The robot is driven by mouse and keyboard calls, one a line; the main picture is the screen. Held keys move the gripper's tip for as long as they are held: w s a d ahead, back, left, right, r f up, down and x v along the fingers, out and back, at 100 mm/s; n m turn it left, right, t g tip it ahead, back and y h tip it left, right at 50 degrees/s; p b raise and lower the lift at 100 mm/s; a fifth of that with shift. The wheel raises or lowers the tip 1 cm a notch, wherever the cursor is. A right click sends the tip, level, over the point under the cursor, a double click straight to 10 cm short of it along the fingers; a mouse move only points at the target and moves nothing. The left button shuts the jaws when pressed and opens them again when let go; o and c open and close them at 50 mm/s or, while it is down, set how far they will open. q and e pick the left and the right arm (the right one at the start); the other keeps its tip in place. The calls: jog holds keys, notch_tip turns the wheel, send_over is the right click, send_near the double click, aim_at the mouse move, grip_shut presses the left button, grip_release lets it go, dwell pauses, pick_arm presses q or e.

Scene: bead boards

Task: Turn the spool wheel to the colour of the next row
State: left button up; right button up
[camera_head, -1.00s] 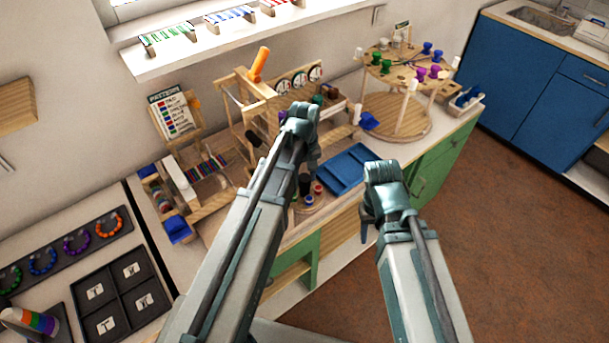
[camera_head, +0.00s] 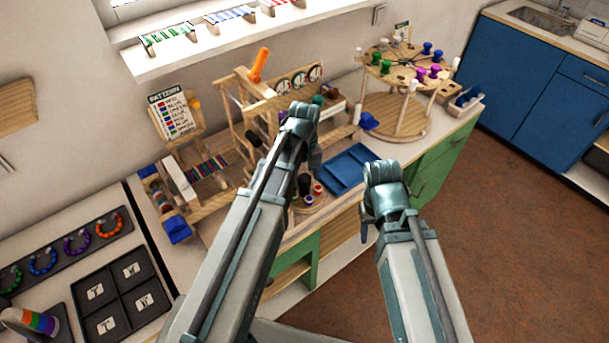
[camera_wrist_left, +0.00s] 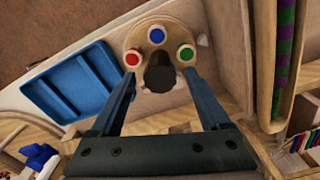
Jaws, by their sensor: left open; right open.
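The spool wheel is a small round wooden disc (camera_wrist_left: 133,38) with a red spool (camera_wrist_left: 132,58), a blue spool (camera_wrist_left: 156,36) and a green spool (camera_wrist_left: 186,53) around a dark centre knob (camera_wrist_left: 160,73). My left gripper (camera_wrist_left: 160,84) is open, its fingers on either side of the knob in the left wrist view; contact cannot be told. In the head view the wheel is partly hidden under my left gripper (camera_head: 308,172). My right gripper (camera_head: 370,208) is open and empty, right of the wheel. The pattern card (camera_head: 172,114) lists coloured rows at the back left.
A blue tray (camera_head: 348,168) lies right of the wheel. A loom with a striped woven strip (camera_head: 210,166) stands left. A wooden frame with an orange handle (camera_head: 260,64) is behind. A round stand with coloured spools (camera_head: 382,75) is at the back right.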

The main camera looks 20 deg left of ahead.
pick_arm(q)
notch_tip(320, 180, up, 14)
jog(key=p, duration=1.3)
jog(key=shift+p, duration=0.3)
jog(key=shift+f, duration=0.15)
jog(key=s+d+f+m+b, duration=0.4)
jog(key=s+d+m, duration=0.1)
jog(key=s, duration=0.2)
jog(key=s+d+f+m+y+b, duration=0.1)
jog(key=s+d+f+m+b, duration=0.3)
jog(key=s, duration=0.3)
jog(key=shift+s+d+m, duration=0.2)
jog(key=shift+d+m, duration=0.25)
jog(key=shift+m, duration=0.35)
jog(key=shift+f, duration=0.1)
